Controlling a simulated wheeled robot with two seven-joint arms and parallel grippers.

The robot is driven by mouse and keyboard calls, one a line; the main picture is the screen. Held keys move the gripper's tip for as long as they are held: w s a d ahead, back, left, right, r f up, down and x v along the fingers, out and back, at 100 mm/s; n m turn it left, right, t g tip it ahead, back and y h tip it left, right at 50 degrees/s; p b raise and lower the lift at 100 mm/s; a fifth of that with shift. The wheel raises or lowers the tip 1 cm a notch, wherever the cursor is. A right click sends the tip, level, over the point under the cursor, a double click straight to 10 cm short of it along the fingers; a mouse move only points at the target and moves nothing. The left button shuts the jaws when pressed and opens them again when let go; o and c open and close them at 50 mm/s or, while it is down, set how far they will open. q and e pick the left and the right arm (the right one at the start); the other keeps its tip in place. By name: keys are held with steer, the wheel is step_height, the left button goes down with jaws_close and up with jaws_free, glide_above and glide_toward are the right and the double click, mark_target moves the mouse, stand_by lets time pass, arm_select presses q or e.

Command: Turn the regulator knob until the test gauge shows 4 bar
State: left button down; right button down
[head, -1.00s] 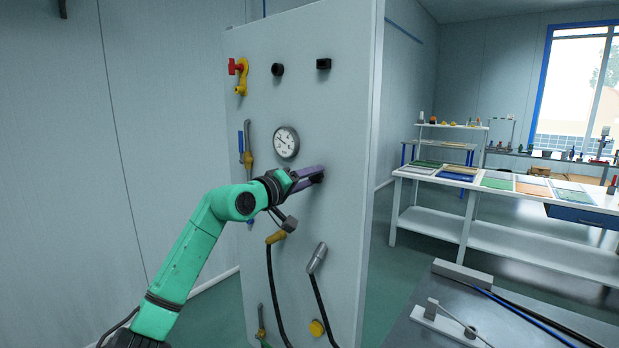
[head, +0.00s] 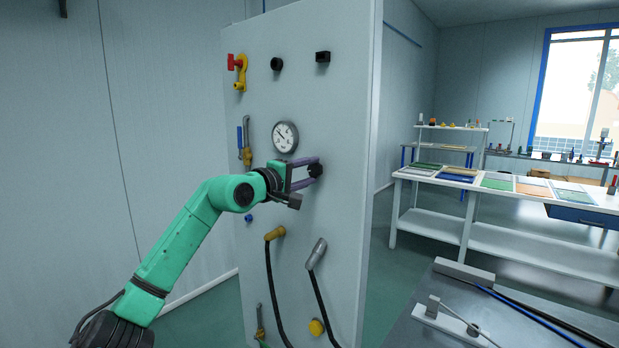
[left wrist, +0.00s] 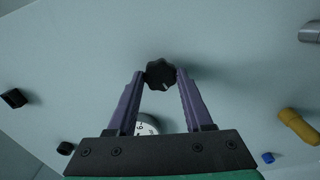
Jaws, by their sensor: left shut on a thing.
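The regulator knob is black and lobed, on the white panel below and right of the gauge (head: 285,136). My left gripper (head: 311,170) has its purple fingers on either side of the knob and is shut on it. In the left wrist view the knob (left wrist: 161,76) sits between the fingertips, with a pale mark on its face. The round white gauge has a dark needle pointing to the upper left; its numbers are too small to read. In the left wrist view the gripper partly hides the gauge (left wrist: 147,126). My right gripper is not in view.
The panel (head: 345,100) also carries a red-and-yellow valve (head: 238,72), a blue-handled valve (head: 246,142), two black fittings at the top, and hoses with yellow (head: 275,234) and grey (head: 317,252) ends below my gripper. A grey bench (head: 440,305) stands at the lower right.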

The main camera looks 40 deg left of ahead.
arm_select(q)
steer(key=n, duration=0.3)
steer(key=shift+n+b, duration=0.4)
steer(key=n, duration=0.4)
steer(key=shift+n+b, duration=0.3)
steer(key=n, duration=0.3)
steer(key=shift+f+n, duration=0.1)
steer(key=shift+n, duration=0.2)
steer(key=n, duration=0.4)
steer(key=shift+n, duration=0.3)
steer(key=n, duration=0.4)
steer(key=shift+f, duration=0.15)
steer(key=n, duration=0.9)
steer(key=shift+f+n, duration=0.1)
steer(key=shift+n, duration=0.2)
steer(key=shift+d+n, duration=0.1)
steer(key=shift+n, duration=1.7)
